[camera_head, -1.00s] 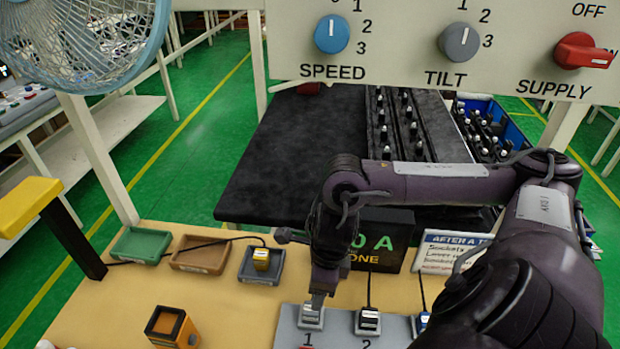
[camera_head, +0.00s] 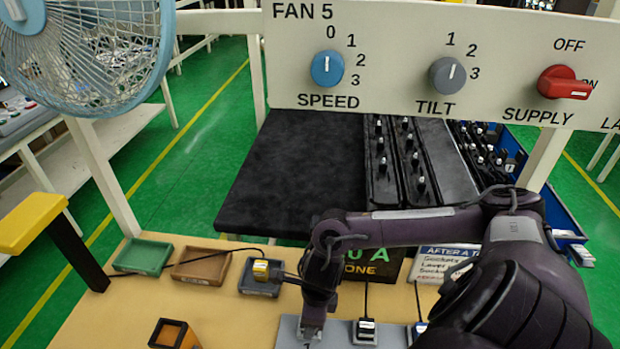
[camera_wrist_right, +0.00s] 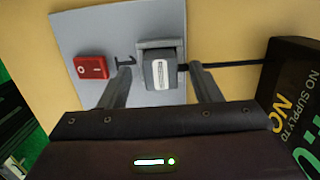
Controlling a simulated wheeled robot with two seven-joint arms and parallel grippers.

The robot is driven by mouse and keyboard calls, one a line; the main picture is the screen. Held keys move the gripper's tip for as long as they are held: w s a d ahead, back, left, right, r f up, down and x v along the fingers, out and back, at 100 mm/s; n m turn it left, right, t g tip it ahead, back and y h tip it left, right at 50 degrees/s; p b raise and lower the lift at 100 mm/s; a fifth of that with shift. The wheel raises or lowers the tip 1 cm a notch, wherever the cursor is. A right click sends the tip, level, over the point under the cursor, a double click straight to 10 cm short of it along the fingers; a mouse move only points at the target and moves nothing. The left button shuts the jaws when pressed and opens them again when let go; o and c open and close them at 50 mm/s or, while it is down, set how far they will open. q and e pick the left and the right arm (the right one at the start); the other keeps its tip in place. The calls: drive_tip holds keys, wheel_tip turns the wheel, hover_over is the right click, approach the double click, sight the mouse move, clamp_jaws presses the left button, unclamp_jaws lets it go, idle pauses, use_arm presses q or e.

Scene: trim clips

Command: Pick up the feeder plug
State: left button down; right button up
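A grey plug with a white label (camera_wrist_right: 160,74) sits in a socket on the grey socket plate (camera_wrist_right: 90,30), its dark cable running right in the wrist view. I take it for the feeder plug, though no label confirms this. My right gripper (camera_wrist_right: 164,80) is open, with one finger on each side of the plug and gaps visible. In the head view my right gripper (camera_head: 312,328) is low over the socket marked 1 and mostly hides that plug. My left gripper is not in view.
Another plug (camera_head: 365,328) sits in the neighbouring socket. A red rocker switch (camera_wrist_right: 91,68) is beside the gripped-around plug. A yellow plug (camera_head: 261,270) lies in a grey tray (camera_head: 246,286). A black sign (camera_head: 385,264) stands behind the sockets. The control panel (camera_head: 400,80) hangs above.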

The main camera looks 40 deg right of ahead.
drive_tip(key=c, duration=1.1)
drive_tip(key=shift+o, duration=0.2)
drive_tip(key=shift+r, duration=0.1)
